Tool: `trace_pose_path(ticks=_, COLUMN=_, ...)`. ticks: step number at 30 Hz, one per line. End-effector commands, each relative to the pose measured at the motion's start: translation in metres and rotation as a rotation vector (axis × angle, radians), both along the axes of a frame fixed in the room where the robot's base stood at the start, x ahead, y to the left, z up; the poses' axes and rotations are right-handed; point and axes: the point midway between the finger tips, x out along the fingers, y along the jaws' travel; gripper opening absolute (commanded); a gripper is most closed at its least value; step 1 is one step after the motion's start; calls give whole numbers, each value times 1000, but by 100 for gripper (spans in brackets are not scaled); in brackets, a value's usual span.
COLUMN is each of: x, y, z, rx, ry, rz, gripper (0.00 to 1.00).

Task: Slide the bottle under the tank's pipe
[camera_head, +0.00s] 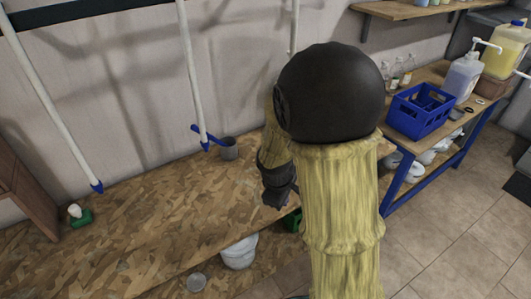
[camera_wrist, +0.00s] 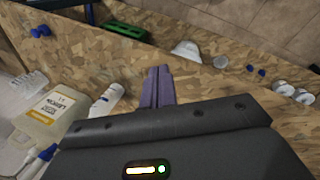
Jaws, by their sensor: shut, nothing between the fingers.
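My gripper (camera_head: 273,200) is low over the front edge of the wooden bench; it is shut and empty, its purple fingers pointing up the wrist view (camera_wrist: 158,72). A white bottle (camera_wrist: 106,99) is left of the fingers and apart from them in the wrist view. A cream labelled container (camera_wrist: 45,114) is farther left. My arm may hide both in the head view. White pipes with blue tips hang over the bench, one at left (camera_head: 55,105) and one at the middle (camera_head: 190,75). The tank itself cannot be made out.
A grey cup (camera_head: 229,149) stands beside the middle pipe's end. A green and white item (camera_head: 80,216) is on the bench at left. A white bucket (camera_head: 240,252) is below the bench edge. A blue crate (camera_head: 421,112) is on the right table. The bench's left part is mostly clear.

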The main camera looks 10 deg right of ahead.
Motion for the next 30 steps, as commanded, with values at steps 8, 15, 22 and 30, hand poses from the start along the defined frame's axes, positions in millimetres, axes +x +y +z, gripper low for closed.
trace_pose_path(ticks=8, x=-82, y=11, z=33, rx=306, ry=-94, rz=-622, gripper=0)
trace_pose_path(ticks=15, x=-101, y=16, z=38, rx=373, ry=-110, rz=-780, gripper=0)
trace_pose_path(ticks=22, x=-100, y=16, z=38, rx=372, ry=-109, rz=-775, gripper=0)
trace_pose_path(ticks=30, x=-100, y=16, z=38, rx=371, ry=-109, rz=-774, gripper=0)
